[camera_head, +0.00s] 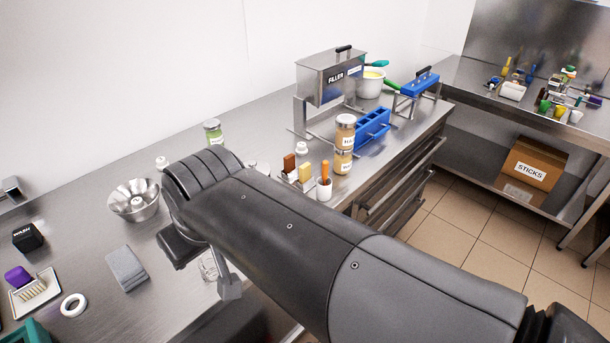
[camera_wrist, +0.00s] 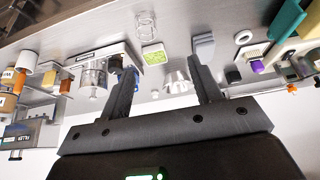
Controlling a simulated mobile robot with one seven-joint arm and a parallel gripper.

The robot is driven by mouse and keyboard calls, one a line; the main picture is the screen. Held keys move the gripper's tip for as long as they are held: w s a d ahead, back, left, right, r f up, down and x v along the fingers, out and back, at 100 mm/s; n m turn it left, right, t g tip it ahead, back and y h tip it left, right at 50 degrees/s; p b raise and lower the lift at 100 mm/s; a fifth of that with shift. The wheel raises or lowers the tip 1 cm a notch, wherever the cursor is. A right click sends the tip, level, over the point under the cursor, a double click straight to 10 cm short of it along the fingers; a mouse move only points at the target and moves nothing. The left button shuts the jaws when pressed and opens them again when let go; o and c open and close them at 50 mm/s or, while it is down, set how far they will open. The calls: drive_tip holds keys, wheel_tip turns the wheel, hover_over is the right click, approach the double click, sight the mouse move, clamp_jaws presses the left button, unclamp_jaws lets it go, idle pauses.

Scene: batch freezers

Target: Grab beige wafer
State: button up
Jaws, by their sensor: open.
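An upright beige block (camera_head: 305,172), which looks like the beige wafer, stands between a brown block (camera_head: 289,163) and a white cup with an orange item (camera_head: 324,186), on the counter beyond my arm. The beige block also shows small at the left of the wrist view (camera_wrist: 49,79), beside the brown one. My gripper (camera_wrist: 166,62) is open, its two fingers wide apart with nothing held. It is well away from the beige block. In the head view my arm hides most of the gripper.
A fluted metal bowl (camera_head: 135,200) and a green-labelled jar (camera_head: 213,133) stand near the arm. Two tan jars (camera_head: 345,134), a blue rack (camera_head: 372,130) and the filler (camera_head: 331,77) stand behind the blocks. A grey slab (camera_head: 126,268) lies at front left.

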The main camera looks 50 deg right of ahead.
drive_tip(key=w+d+r+g, duration=0.3)
drive_tip(key=w+d, duration=0.5)
drive_tip(key=w, duration=0.1)
drive_tip(key=g, duration=0.7)
approach(305, 170)
drive_tip(key=f, duration=0.5)
drive_tip(key=shift+s+d+f, duration=0.15)
drive_tip(key=shift+s, duration=0.25)
drive_tip(key=shift+d+x, duration=0.15)
drive_tip(key=shift+x, duration=1.2)
drive_tip(key=shift+d+x, duration=0.1)
drive_tip(key=shift+x, duration=1.2)
drive_tip(key=shift+s, duration=0.1)
drive_tip(key=shift+c, duration=0.5)
drive_tip(key=c, duration=0.9)
